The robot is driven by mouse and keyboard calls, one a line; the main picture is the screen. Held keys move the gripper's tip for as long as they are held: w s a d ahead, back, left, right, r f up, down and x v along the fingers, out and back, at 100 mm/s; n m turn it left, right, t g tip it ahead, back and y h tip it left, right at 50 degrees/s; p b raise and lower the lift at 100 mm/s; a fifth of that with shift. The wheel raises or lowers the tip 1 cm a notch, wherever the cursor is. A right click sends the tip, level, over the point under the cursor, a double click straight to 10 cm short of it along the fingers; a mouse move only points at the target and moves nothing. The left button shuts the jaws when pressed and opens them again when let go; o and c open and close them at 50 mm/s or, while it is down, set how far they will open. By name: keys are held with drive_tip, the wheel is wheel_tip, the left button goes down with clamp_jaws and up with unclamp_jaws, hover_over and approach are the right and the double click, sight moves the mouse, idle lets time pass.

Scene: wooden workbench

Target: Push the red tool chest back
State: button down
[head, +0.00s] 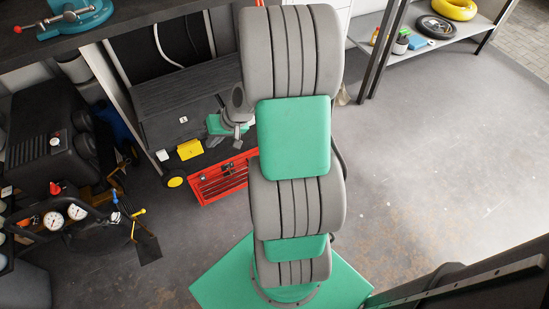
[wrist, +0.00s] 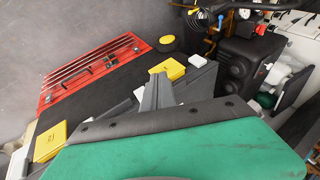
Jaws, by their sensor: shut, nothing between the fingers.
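The red tool chest (head: 222,183) stands low beneath the workbench in the head view, with its drawer front showing. My arm hides its right end there. It also shows at the left of the wrist view (wrist: 85,74), running diagonally. My gripper (wrist: 168,88) shows its grey fingers in the wrist view, shut and empty, with the green hand below. The fingers are apart from the red drawer front in that picture, with a dark surface between. In the head view the hand is left of my arm, above the chest in the picture; I cannot tell its height.
A yellow box (head: 190,149), a small white box (head: 162,155) and a round yellow item (head: 175,182) are close to the chest. Black machinery (head: 50,130) and gauges (head: 66,215) crowd the left. The concrete floor (head: 440,150) at right is clear.

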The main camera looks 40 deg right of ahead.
drive_tip(key=d+f+m+t+b, duration=0.25)
drive_tip(key=d+f, duration=0.25)
drive_tip(key=f, duration=0.3)
drive_tip(key=d+f+m+t+b, duration=0.25)
drive_tip(key=d+f, duration=0.25)
drive_tip(key=f, duration=0.4)
drive_tip(key=s+d+f+m+t+h+b, duration=0.3)
drive_tip(key=s+d+f+m+h+b, duration=0.55)
drive_tip(key=d+f+m, duration=0.5)
drive_tip(key=shift+n+y, duration=0.45)
drive_tip(key=shift+n, duration=0.4)
drive_tip(key=b+x, duration=0.1)
drive_tip(key=x, duration=0.3)
drive_tip(key=d+b+x, duration=0.1)
drive_tip(key=x, duration=0.4)
drive_tip(key=r+b+x, duration=0.1)
drive_tip(key=x, duration=0.3)
drive_tip(key=shift+w+d, duration=0.1)
drive_tip(key=shift+d, duration=0.15)
drive_tip(key=shift+w, duration=0.1)
